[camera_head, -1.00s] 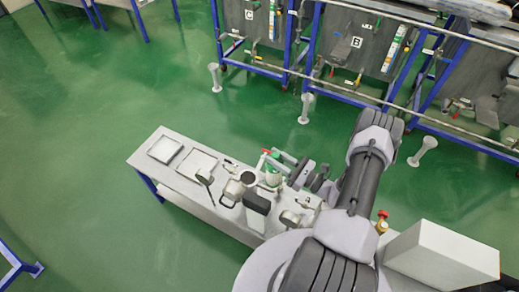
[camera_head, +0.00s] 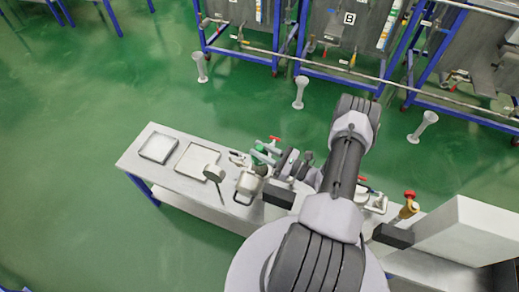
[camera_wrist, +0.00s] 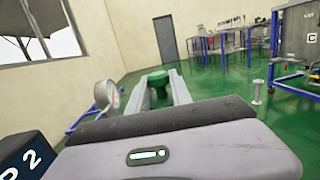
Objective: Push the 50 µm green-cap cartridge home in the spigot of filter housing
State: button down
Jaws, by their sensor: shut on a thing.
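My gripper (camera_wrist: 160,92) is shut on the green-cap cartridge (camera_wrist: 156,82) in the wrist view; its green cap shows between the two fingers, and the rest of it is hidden. In the head view my gripper (camera_head: 276,158) is above the bench, with the green cap (camera_head: 262,154) at its left end. The spigot cannot be seen, and I cannot tell whether the cartridge touches the housing.
The steel bench (camera_head: 160,178) bears two shallow trays (camera_head: 158,147) at its left end. A red-handled valve (camera_head: 275,138) is close behind the gripper. A brass valve (camera_head: 407,207) and white box (camera_head: 468,235) stand at right. A dark block marked P 2 (camera_wrist: 25,160) is close by.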

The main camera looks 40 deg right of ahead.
aim_at(266, 167)
jog(key=shift+f+y, duration=0.15)
jog(key=shift+y, duration=0.15)
jog(key=shift+f+b, duration=0.3)
jog(key=shift+b, duration=0.25)
notch_tip(266, 167, down, 5)
jog(key=b, duration=0.4)
jog(key=shift+b, duration=0.3)
jog(key=shift+f+b, duration=0.85)
jog(key=shift+b, duration=0.2)
dwell(0.7)
jog(key=shift+s+a+f+b, duration=0.15)
jog(key=shift+f+b, duration=0.2)
jog(key=shift+b, duration=0.05)
